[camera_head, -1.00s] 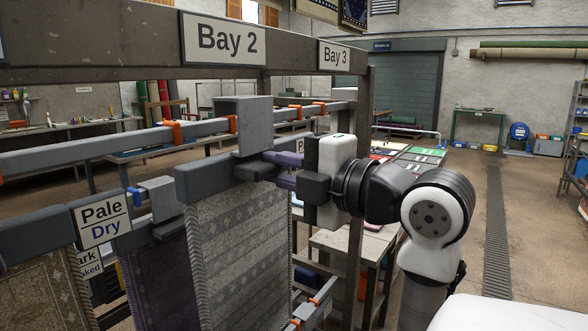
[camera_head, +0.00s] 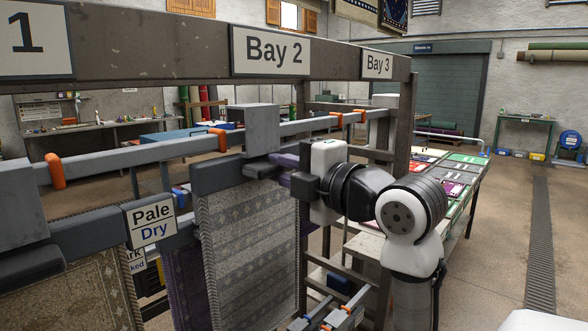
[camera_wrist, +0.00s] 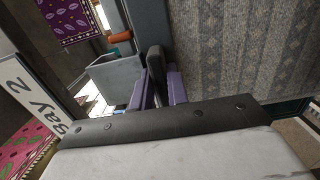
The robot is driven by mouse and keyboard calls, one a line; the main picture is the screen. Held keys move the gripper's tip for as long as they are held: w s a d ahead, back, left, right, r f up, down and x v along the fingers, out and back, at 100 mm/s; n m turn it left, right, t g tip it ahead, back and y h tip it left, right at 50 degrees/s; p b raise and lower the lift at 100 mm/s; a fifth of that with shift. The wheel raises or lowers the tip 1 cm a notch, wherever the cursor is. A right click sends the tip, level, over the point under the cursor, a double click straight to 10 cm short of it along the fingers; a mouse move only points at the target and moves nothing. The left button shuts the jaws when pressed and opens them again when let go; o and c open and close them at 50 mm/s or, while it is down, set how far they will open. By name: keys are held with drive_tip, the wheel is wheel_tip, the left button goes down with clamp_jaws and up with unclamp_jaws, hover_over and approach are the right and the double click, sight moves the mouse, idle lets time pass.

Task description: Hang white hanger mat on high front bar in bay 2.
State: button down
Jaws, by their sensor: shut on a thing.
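A pale grey patterned mat (camera_head: 253,245) hangs from a dark hanger bar (camera_head: 232,176) with a grey block-shaped hook (camera_head: 262,130) on top. My gripper (camera_head: 282,166) is at the hanger's right end. In the wrist view its purple fingers (camera_wrist: 162,88) are shut on the hanger's dark tab (camera_wrist: 156,62), with the mat (camera_wrist: 230,45) beside them. The hook overlaps the high front bar (camera_head: 120,161) below the Bay 2 sign (camera_head: 271,49); I cannot tell whether it rests on it.
Orange clips (camera_head: 55,170) sit along the bar. Another grey hook (camera_head: 18,203) is at the left. A Pale Dry label (camera_head: 151,221) and a purple mat (camera_head: 185,285) are left of the held mat. A rack post (camera_head: 402,125) stands to the right. Open floor (camera_head: 500,235) lies further right.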

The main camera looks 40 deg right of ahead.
drive_tip(key=shift+w+a, duration=0.1)
drive_tip(key=shift+w, duration=0.9)
drive_tip(key=shift+f+b, duration=0.95)
drive_tip(key=shift+f, duration=0.2)
drive_tip(key=shift+s, duration=0.3)
drive_tip(key=shift+f+b, duration=0.45)
drive_tip(key=shift+b, duration=0.25)
